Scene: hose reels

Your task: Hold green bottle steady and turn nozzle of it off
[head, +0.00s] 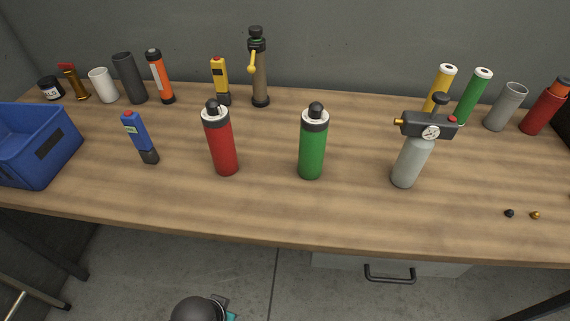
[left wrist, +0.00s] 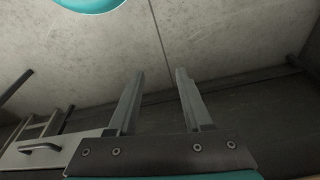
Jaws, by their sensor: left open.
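The green bottle (head: 312,150) stands upright near the middle of the wooden table in the head view. Its nozzle (head: 316,109) is a dark knob on a white and grey collar at the top. Nothing touches the bottle. My left gripper (left wrist: 160,75) shows in the left wrist view with its two fingers apart and nothing between them.
A red bottle (head: 221,145) stands left of the green one, and a grey canister with a gauge (head: 411,160) stands right. A blue bin (head: 60,155) sits at the far left. Several tubes and tools line the table's back. The wooden table (head: 270,215) is clear in front of the bottles.

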